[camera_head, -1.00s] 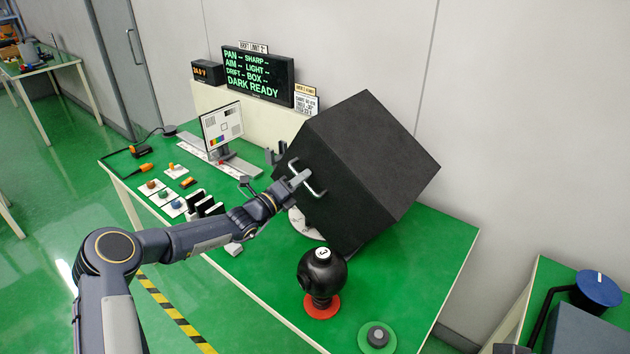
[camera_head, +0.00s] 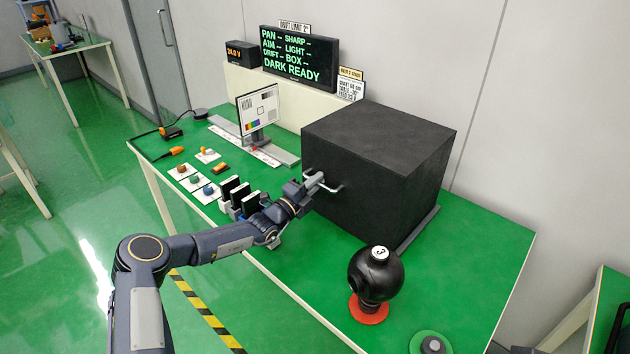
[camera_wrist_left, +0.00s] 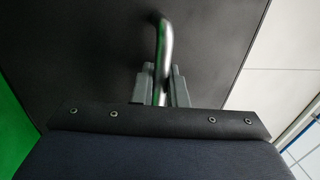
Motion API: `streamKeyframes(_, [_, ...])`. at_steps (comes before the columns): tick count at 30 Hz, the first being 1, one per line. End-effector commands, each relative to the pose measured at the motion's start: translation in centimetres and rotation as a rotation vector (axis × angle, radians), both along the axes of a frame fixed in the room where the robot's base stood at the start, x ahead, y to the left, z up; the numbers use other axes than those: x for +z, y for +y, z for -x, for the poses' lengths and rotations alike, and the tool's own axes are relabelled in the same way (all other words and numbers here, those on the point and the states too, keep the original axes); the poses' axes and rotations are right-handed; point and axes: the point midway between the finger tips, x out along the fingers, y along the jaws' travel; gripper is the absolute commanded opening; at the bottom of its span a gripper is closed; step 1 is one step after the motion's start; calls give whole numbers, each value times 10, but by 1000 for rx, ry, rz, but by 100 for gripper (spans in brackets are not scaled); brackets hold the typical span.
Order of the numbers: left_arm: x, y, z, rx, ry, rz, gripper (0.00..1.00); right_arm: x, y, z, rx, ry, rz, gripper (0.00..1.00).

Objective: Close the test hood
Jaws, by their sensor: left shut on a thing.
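The test hood (camera_head: 375,175) is a large black box on the green table. It looks level, with its lower edge at or very near the tabletop; whether it is fully seated I cannot tell. A metal handle (camera_head: 334,188) sticks out from its front face. My left gripper (camera_head: 315,183) is at the handle and shut on it. In the left wrist view the shiny handle bar (camera_wrist_left: 163,45) runs between the two fingers (camera_wrist_left: 165,88), with the black hood face behind. What is under the hood is hidden. My right gripper is not in view.
A black ball-shaped device marked 3 (camera_head: 376,275) stands on a red disc just in front of the hood. A test chart (camera_head: 258,110) on a rail stands left. A display reading DARK READY (camera_head: 299,58) is behind. Several small parts lie at the table's left.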

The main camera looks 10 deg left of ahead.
Motion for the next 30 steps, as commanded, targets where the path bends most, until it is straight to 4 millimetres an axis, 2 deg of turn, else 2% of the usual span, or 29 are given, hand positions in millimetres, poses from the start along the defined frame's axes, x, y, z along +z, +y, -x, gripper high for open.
streamKeyframes(11, [-5, 4, -1, 8, 15, 6, 0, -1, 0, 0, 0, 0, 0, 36])
streamKeyframes(12, [-6, 4, -1, 7, 15, 6, 15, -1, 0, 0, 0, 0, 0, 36])
streamKeyframes(13, [-6, 4, -1, 7, 15, 6, 17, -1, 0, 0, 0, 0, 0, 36])
streamKeyframes(23, [-6, 3, 0, 5, 14, 4, 17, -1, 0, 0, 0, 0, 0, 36])
streamKeyframes(26, [-8, 8, 6, 5, 15, 3, 17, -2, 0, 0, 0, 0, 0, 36])
streamKeyframes(30, [-13, 21, 24, 6, 16, 5, 17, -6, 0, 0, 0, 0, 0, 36])
